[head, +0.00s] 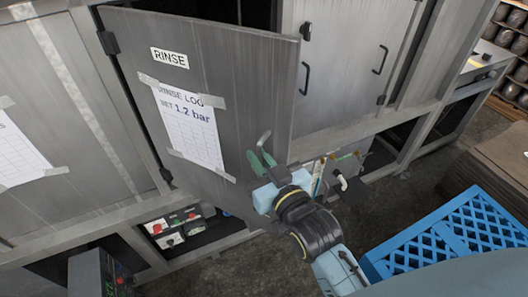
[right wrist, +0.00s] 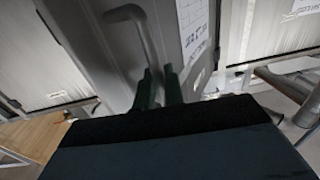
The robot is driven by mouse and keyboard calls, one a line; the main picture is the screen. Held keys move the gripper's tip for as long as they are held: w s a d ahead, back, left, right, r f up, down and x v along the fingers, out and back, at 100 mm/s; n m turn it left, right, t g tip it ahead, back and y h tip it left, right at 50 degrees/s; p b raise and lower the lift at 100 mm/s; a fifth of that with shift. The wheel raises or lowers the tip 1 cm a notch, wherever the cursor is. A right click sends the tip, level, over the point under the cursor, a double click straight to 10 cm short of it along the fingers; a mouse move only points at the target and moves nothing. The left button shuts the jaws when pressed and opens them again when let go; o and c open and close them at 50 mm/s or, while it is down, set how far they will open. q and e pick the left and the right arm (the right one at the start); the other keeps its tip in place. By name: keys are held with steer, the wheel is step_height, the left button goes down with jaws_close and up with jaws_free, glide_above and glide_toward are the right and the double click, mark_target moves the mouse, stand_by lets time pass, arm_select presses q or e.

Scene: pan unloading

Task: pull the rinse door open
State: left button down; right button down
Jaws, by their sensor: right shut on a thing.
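The grey rinse door (head: 225,60), labelled RINSE, stands partly open. Its right edge is swung out from the frame, and a dark gap shows above it. A log sheet (head: 190,125) is taped to its face. The bent metal door handle (head: 265,138) sits near its free edge and also shows in the right wrist view (right wrist: 146,40). My right gripper (head: 261,160) has its green fingers shut on the handle. In the right wrist view the fingers (right wrist: 160,78) are close together at the handle's lower part. My left gripper is not in view.
Another closed cabinet door (head: 345,60) stands to the right. Blue crates (head: 440,235) lie on the floor at lower right. A control box with buttons (head: 172,225) sits below the rinse door. Dark floor shows in front of the cabinets.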

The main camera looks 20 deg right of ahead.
steer(key=shift+r, duration=0.1)
steer(key=c, duration=1.6)
jaws_free()
steer(key=shift+w+a, duration=0.1)
steer(key=shift+s+d+b, duration=0.3)
steer(key=shift+s+b, duration=0.15)
steer(key=shift+s, duration=1.75)
steer(key=shift+s+d+b, duration=0.3)
steer(key=shift+s+b, duration=0.15)
steer(key=shift+s, duration=1.8)
steer(key=shift+s+d+b, duration=0.3)
steer(key=shift+s+b, duration=0.15)
steer(key=shift+s, duration=1.75)
